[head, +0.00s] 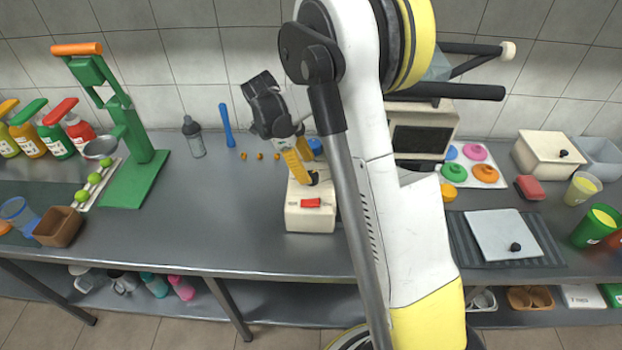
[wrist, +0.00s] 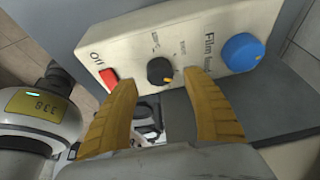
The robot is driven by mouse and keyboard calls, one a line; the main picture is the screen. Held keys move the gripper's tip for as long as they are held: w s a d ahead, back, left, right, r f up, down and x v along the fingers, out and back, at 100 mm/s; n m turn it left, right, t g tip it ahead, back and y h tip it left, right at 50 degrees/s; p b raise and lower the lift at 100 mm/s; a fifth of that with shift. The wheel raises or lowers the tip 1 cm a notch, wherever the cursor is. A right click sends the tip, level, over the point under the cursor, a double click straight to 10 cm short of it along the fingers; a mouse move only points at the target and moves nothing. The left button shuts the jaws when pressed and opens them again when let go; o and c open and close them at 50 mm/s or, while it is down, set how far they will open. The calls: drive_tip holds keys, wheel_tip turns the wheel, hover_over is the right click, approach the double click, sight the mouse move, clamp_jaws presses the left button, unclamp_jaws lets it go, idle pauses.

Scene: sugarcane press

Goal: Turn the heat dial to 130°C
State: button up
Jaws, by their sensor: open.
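In the wrist view a cream control panel (wrist: 135,45) carries a black dial (wrist: 160,71), a red switch (wrist: 108,77) marked "Off" and a large blue knob (wrist: 243,52). Small markings by the black dial are too small to read. My gripper (wrist: 158,78) is open, its yellow fingertips on either side of the black dial; whether they touch it I cannot tell. In the head view the cream machine (head: 310,220) stands on the counter with my gripper (head: 305,180) over its top, and the red switch (head: 311,203) faces front.
A green press (head: 145,170) stands left on the metal counter (head: 220,235). A tray of coloured lids (head: 470,165) and a white board (head: 502,235) are farther right.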

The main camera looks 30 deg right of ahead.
sight(311, 175)
drive_tip(key=shift+b+x, duration=0.4)
drive_tip(key=shift+x, duration=1.4)
drive_tip(key=c, duration=1.2)
drive_tip(key=shift+o, duration=0.2)
